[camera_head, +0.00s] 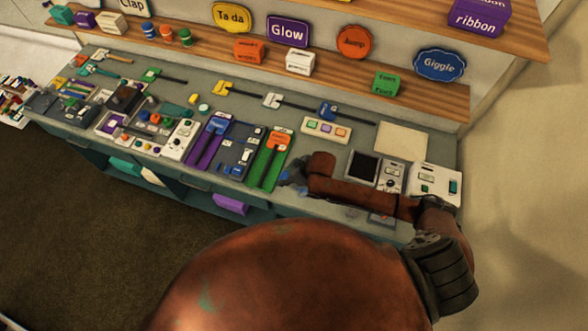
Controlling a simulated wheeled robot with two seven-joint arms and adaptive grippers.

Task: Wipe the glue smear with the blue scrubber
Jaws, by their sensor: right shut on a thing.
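My right arm reaches in from the right over the grey-green bench (402,232). Its dark gripper (293,174) is low over the bench, just right of the green panel (270,160). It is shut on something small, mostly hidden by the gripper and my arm. A bit of blue shows there, but I cannot make out the scrubber's shape. I cannot clearly pick out the glue smear; my forearm covers part of the bench around there. My left gripper is not in view.
A cream button box (326,130), a dark-screened device (364,167) and a white console (435,183) stand near my arm. Purple (209,141) and blue (241,150) panels lie left of the green one. A wooden shelf (340,86) with signs runs behind.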

